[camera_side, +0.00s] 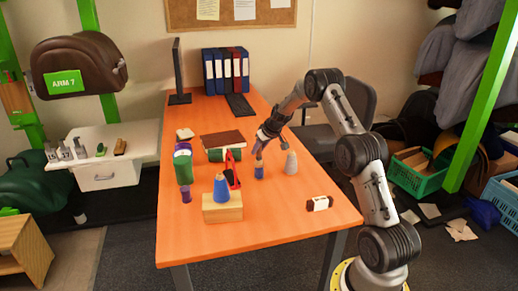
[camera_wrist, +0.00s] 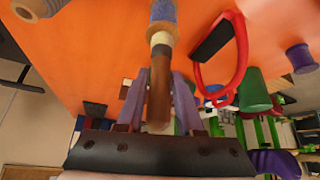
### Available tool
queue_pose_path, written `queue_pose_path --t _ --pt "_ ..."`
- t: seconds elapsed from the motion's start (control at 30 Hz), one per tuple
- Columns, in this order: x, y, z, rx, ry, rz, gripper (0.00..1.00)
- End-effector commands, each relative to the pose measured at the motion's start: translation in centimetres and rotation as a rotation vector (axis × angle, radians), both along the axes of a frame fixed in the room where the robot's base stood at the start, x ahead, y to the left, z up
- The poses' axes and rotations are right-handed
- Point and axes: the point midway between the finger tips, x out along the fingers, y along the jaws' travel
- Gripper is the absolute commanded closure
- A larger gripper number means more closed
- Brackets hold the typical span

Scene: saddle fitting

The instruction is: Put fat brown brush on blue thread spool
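The fat brown brush (camera_wrist: 158,95) has a brown handle, a dark band and a pale end. My gripper (camera_side: 262,146) holds its handle between two purple fingers, whose tips lie close against both sides in the wrist view (camera_wrist: 160,76). The blue thread spool (camera_side: 259,173) stands upright on the table below my gripper. In the wrist view the spool (camera_wrist: 163,11) shows blue thread and a wooden rim. The brush's pale end is in line with that rim and at or very near it; I cannot tell if they touch.
A grey cone (camera_side: 291,163) stands close to the right of the spool. A red-handled tool (camera_side: 233,172) is to the left. A blue cone (camera_side: 221,189) sits on a wooden block (camera_side: 223,211). The orange table (camera_side: 285,222) has free room in front.

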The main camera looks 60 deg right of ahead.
Motion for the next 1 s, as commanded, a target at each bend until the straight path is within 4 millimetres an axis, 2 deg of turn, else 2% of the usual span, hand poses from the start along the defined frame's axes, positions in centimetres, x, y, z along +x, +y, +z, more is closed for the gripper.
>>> queue_pose_path --t 0.03,0.1,0.13,0.4,0.57,1.0 --pt "0.0 0.0 0.0 0.0 0.0 0.0 0.53" --pt "0.0 0.0 0.0 0.0 0.0 0.0 0.41" --pt "0.0 0.0 0.0 0.0 0.0 0.0 0.4" --pt "0.0 0.0 0.1 -0.001 -0.001 0.001 0.4" --pt "-0.4 0.1 1.2 -0.002 -0.001 0.0 0.4" --pt "-4.6 1.9 8.2 -0.003 -0.002 -0.001 0.4"
